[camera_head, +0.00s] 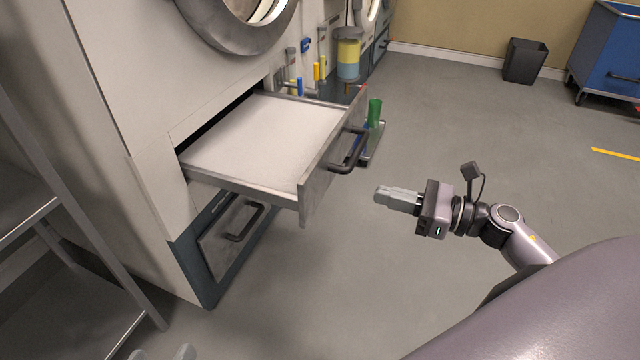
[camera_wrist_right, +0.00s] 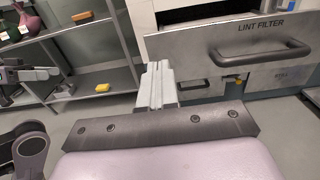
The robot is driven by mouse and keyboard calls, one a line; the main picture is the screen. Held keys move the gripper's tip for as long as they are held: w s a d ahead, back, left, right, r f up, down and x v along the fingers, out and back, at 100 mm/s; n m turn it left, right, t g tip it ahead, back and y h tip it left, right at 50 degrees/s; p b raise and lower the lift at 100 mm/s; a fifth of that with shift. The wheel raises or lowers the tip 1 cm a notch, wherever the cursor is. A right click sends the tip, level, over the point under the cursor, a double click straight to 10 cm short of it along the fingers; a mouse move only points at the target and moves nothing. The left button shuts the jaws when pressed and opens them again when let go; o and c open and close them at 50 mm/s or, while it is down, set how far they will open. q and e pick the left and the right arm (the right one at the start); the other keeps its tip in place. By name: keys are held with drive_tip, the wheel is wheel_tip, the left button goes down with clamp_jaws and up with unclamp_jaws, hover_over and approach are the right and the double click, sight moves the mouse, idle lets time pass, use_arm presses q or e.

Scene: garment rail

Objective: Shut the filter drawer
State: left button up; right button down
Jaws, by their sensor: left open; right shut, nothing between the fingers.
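The filter drawer (camera_head: 262,140) is pulled well out of the pale machine in the head view. Its metal front (camera_head: 318,175) carries a dark bar handle (camera_head: 350,152). In the right wrist view the front (camera_wrist_right: 222,58) reads "LINT FILTER", with the handle (camera_wrist_right: 262,52) across it. My right gripper (camera_head: 380,195) is shut and empty, to the right of the drawer front and apart from it. Its closed fingers also show in the right wrist view (camera_wrist_right: 157,82). My left gripper (camera_head: 165,354) is open; only its fingertips show at the bottom edge.
A lower panel with a handle (camera_head: 240,222) sits beneath the drawer. A metal shelf rack (camera_head: 100,262) stands at the left. A black bin (camera_head: 525,62) and blue cabinet (camera_head: 608,45) are far off; the floor between is clear.

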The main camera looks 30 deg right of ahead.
sight(310, 176)
drive_tip(key=b+x, duration=0.1)
drive_tip(key=x, duration=1.1)
use_arm(q)
drive_tip(key=shift+w+d, duration=0.1)
drive_tip(key=shift+d, duration=0.3)
use_arm(e)
drive_tip(key=shift+w, duration=0.15)
use_arm(q)
drive_tip(key=shift+h, duration=0.3)
use_arm(e)
drive_tip(key=shift+a, duration=0.1)
